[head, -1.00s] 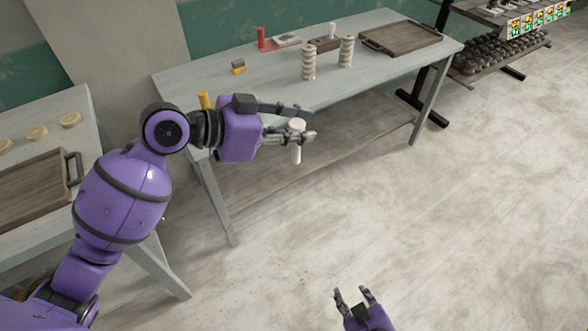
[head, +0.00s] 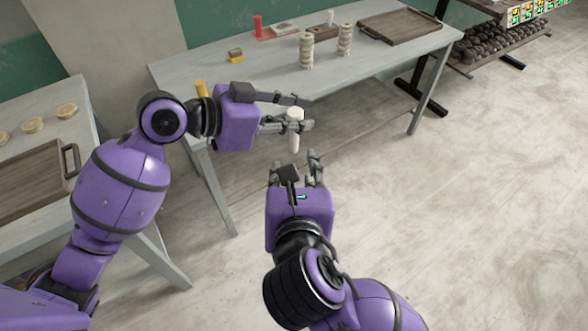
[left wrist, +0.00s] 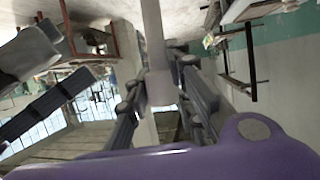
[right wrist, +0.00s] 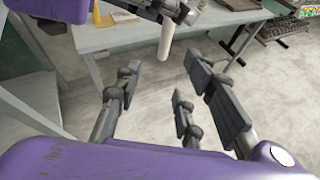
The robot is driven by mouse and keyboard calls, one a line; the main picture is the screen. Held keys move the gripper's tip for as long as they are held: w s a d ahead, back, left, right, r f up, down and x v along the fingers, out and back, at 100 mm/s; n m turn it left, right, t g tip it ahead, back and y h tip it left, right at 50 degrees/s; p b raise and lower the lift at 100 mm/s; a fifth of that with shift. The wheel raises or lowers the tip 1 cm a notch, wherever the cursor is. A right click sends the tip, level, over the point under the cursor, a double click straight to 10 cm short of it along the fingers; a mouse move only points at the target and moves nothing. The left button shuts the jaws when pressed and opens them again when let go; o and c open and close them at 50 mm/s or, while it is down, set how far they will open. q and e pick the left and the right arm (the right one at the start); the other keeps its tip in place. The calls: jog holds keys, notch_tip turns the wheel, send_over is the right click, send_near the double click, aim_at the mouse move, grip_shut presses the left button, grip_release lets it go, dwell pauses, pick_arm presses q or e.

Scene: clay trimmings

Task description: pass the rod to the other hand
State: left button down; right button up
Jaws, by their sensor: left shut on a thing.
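The rod (head: 294,144) is a slim off-white cylinder, held upright in the air in front of the grey table. My left gripper (head: 299,118) is shut on its upper part; the lower part sticks out below the fingers. The rod also shows between the fingers in the left wrist view (left wrist: 155,50). My right gripper (head: 296,166) is open and empty just below the rod, fingers pointing up toward it. In the right wrist view the rod's lower end (right wrist: 165,45) hangs beyond the open fingers (right wrist: 165,92), apart from them.
A second table at left holds a wooden tray (head: 30,182) and pale discs (head: 33,125). Floor at right is clear.

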aim_at(291, 145)
jog(key=shift+n, duration=0.3)
jog(key=x, duration=1.1)
jog(key=shift+w+r, duration=0.2)
jog(key=shift+w, duration=0.2)
jog(key=shift+a, duration=0.1)
grip_shut()
pick_arm(q)
jog(key=c, duration=1.4)
grip_release()
jog(key=shift+c, duration=0.2)
